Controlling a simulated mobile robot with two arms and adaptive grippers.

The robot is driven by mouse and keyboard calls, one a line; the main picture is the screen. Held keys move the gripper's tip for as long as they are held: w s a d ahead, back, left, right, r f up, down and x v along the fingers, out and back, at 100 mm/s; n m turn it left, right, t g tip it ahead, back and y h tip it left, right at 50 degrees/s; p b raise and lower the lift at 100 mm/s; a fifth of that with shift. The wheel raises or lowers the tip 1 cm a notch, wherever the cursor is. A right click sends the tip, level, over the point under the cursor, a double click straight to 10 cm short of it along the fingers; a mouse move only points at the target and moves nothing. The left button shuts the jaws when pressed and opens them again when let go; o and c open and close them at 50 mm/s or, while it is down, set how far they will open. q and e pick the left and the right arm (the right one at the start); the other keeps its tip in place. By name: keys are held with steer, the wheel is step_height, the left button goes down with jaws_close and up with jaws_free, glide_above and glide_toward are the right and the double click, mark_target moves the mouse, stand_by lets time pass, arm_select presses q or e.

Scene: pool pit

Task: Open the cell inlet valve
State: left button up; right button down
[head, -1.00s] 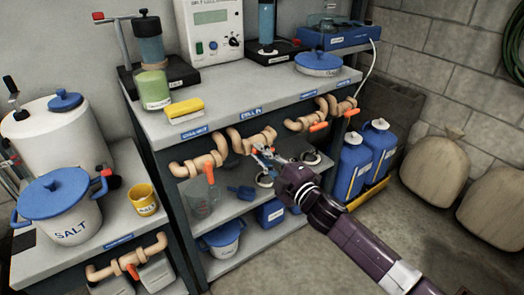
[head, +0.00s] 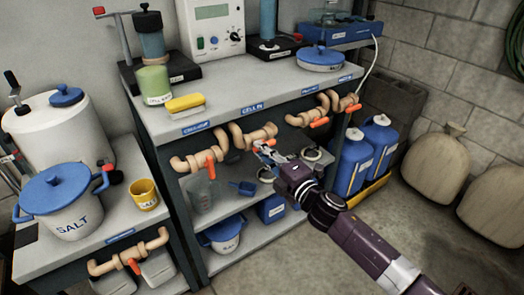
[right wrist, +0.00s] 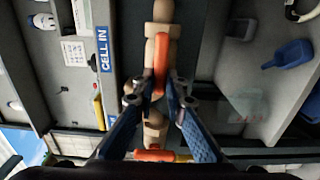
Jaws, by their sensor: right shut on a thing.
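The cell inlet valve is on a tan pipe (head: 257,133) under the bench edge, below the blue CELL IN label (head: 252,107). Its orange lever (right wrist: 161,62) shows in the right wrist view and looks lined up with the pipe there. My right gripper (head: 264,148) is at this lever, its fingers (right wrist: 160,92) on either side of the lever's near end and shut on it. In the head view the fingers partly hide the lever. My left gripper is not in view.
Neighbouring valves have orange levers: one at left (head: 210,163), others at right (head: 320,122). A shelf below holds a clear jug (head: 200,192) and a blue scoop (head: 243,187). Blue jugs (head: 376,145) stand in a yellow tray at right. Open floor lies in front.

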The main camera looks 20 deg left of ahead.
steer(key=shift+d+f, duration=0.1)
steer(key=shift+f, duration=0.1)
steer(key=c, duration=2)
jaws_free()
steer(key=shift+o, duration=0.2)
steer(key=shift+r, duration=0.1)
steer(key=v, duration=1.2)
